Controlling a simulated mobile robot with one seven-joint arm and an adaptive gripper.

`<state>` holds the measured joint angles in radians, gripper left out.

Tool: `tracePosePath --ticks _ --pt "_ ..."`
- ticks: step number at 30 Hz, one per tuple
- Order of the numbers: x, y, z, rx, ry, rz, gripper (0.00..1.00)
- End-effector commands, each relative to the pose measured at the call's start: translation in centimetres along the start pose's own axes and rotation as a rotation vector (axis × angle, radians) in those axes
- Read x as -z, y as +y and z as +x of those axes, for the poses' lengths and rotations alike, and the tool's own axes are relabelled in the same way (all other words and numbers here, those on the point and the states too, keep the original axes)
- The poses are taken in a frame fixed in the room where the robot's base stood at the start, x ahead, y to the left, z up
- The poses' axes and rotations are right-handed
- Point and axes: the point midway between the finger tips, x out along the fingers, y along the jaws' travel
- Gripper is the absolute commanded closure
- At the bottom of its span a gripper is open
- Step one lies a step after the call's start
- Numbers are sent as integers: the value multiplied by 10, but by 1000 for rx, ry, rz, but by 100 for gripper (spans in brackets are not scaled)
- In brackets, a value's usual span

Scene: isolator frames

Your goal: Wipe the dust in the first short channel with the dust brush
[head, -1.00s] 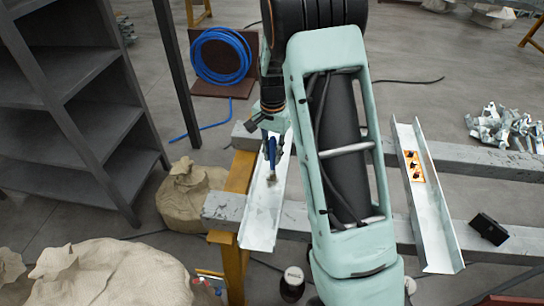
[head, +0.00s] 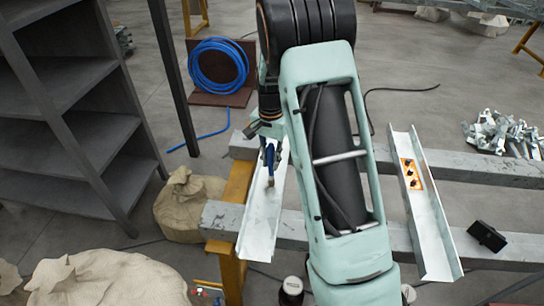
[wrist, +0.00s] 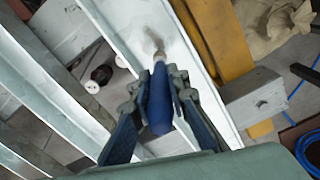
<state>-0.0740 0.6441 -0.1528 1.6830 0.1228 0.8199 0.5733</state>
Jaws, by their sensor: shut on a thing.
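My gripper (head: 268,146) is shut on the blue handle of the dust brush (head: 270,160), over the left short channel (head: 258,228), a pale metal trough lying across the grey beams. In the wrist view, my gripper (wrist: 154,88) has a finger on either side of the brush handle (wrist: 160,105). The brush's tip points into the channel (wrist: 184,62), at a small greyish-brown patch. I cannot tell bristles from dust there, or whether the tip touches the floor of the channel. My arm hides the middle of the beams in the head view.
A second channel (head: 436,230) with an orange label (head: 411,174) lies to the right. A black block (head: 487,236) sits on the near beam (head: 520,247). Metal brackets (head: 500,133) lie at the back right. A grey shelf (head: 75,120) and sacks (head: 100,280) stand left.

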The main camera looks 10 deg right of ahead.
Motion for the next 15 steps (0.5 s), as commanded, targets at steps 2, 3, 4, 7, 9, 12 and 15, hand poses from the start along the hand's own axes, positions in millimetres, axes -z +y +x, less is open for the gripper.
tracePosePath --ticks 2,3,4,7,9,12,15 --pt "-8 3 2 -2 -3 -1 100" --pt "-11 4 2 -3 -4 -1 100" --pt "-13 5 2 -3 -4 -1 100" --pt "-16 6 2 -3 -4 0 100" --pt "-18 6 2 -3 -5 0 100" --pt "-23 8 2 -4 -5 -1 100" --pt "-32 10 2 -4 -6 -2 100"
